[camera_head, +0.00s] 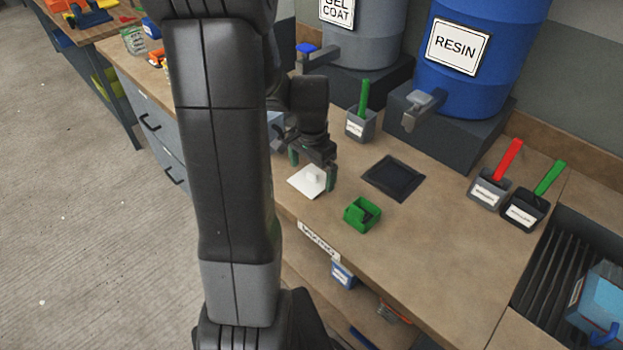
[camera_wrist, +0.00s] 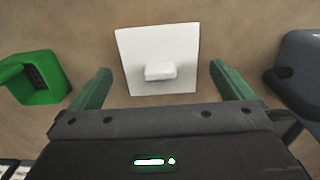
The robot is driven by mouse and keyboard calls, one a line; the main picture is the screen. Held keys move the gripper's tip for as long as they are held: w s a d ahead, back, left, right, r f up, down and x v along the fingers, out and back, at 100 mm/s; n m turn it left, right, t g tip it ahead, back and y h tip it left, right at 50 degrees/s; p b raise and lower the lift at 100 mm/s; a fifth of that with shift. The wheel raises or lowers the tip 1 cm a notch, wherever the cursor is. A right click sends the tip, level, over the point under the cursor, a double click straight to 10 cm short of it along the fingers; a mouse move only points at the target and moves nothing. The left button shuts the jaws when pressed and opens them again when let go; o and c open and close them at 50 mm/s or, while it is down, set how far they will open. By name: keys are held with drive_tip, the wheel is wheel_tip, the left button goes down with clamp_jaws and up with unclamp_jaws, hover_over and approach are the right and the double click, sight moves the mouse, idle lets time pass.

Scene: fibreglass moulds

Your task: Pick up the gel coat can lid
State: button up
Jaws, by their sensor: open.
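The gel coat can lid looks to be the white square plate (camera_head: 303,184) with a small raised block handle, lying flat on the brown bench. My gripper (camera_head: 312,172) is just above the lid in the head view, pointing down. In the wrist view its two green fingers (camera_wrist: 160,85) are spread wide, one on either side of the lid's near part. The gripper is open and nothing is between the fingertips but the view of the lid. My arm hides part of the bench.
A green open box (camera_head: 362,214) stands to the right of the lid. A black square mat (camera_head: 394,178) lies farther right. A grey cup with a green handle (camera_head: 360,124) stands behind. The gel coat drum (camera_head: 368,40) and resin drum (camera_head: 470,70) stand at the back.

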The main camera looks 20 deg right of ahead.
drive_tip(key=shift+f, duration=0.65)
drive_tip(key=c, duration=0.9)
drive_tip(key=shift+c, duration=0.2)
